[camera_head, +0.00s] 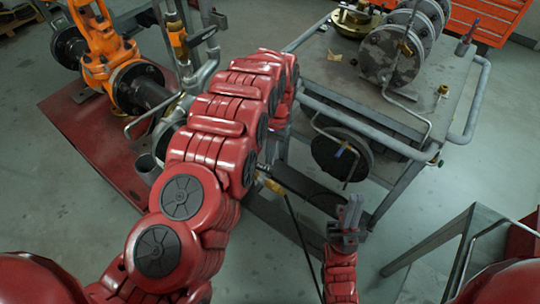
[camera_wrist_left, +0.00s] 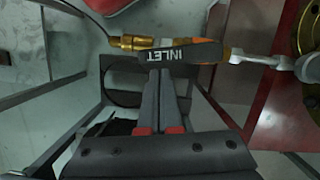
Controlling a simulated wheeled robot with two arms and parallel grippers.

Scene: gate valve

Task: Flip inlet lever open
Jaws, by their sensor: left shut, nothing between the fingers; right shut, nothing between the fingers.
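In the head view my red left arm hides the lever and I cannot make out the left gripper. My right gripper (camera_head: 348,222) is shut and empty, pointing up.
A grey metal cart (camera_head: 345,75) carrying several discs is at the upper right in the head view. A black hose (camera_head: 300,230) hangs between my arms. A grey frame (camera_head: 440,240) is at right.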

